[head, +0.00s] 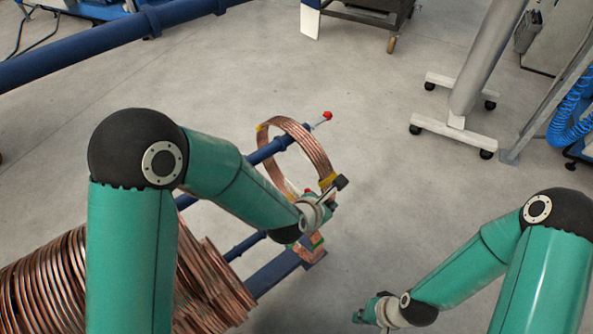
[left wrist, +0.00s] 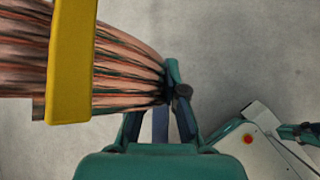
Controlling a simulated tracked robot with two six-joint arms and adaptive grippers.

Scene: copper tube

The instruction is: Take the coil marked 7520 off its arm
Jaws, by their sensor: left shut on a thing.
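A copper coil (head: 309,143) with yellow bands hangs around a blue arm (head: 268,151), near the arm's red-tipped end (head: 327,115). I cannot read any marking on it. My left gripper (head: 333,192) is at the coil's lower right side and is shut on its strands. In the left wrist view the copper strands (left wrist: 130,68) run in between the fingers (left wrist: 168,92), and a yellow band (left wrist: 72,62) shows beside them. My right gripper (head: 366,312) is low in the head view, away from the coil; its fingers are too small to judge.
Many copper coils (head: 45,285) sit at the lower left, partly behind my left arm. Lower blue bars (head: 272,272) of the rack lie below the held coil. A wheeled stand (head: 455,135) is at upper right. The floor right of the coil is clear.

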